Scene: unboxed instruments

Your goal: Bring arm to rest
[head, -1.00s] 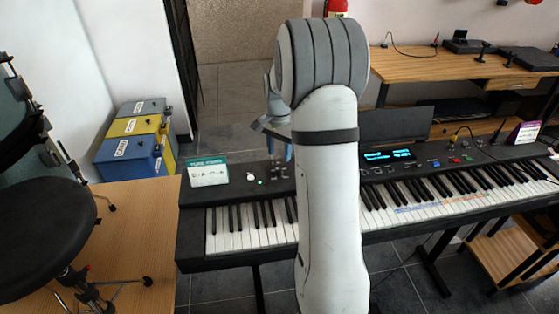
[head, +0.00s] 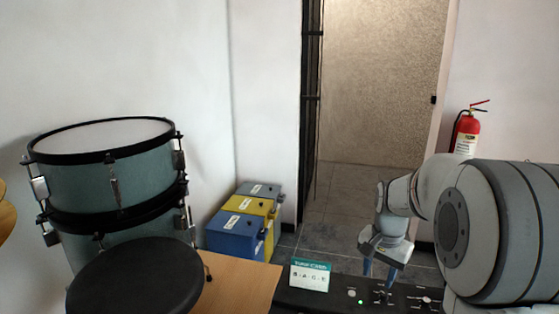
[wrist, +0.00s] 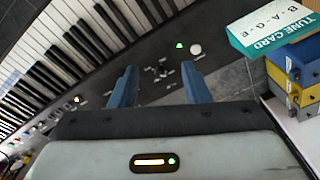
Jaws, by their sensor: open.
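My arm (head: 500,228) reaches in from the right of the head view, with a large grey joint close to the camera. My gripper (head: 379,272) hangs fingers-down above the keyboard's black control panel (head: 335,299). In the wrist view, the two blue fingers of my gripper (wrist: 159,72) stand apart with nothing between them. The panel's knobs and the black and white keys (wrist: 60,57) show beyond and left of the fingers. The tune card (head: 310,276) stands left of my gripper on the panel. It also shows at the upper right of the wrist view (wrist: 272,30).
Stacked blue, yellow and grey boxes (head: 240,226) stand by the wall. A teal drum (head: 105,188) and a black round stool seat (head: 137,278) are at the left, beside a wooden surface (head: 245,287). A red fire extinguisher (head: 466,134) hangs behind my arm. An open doorway is behind.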

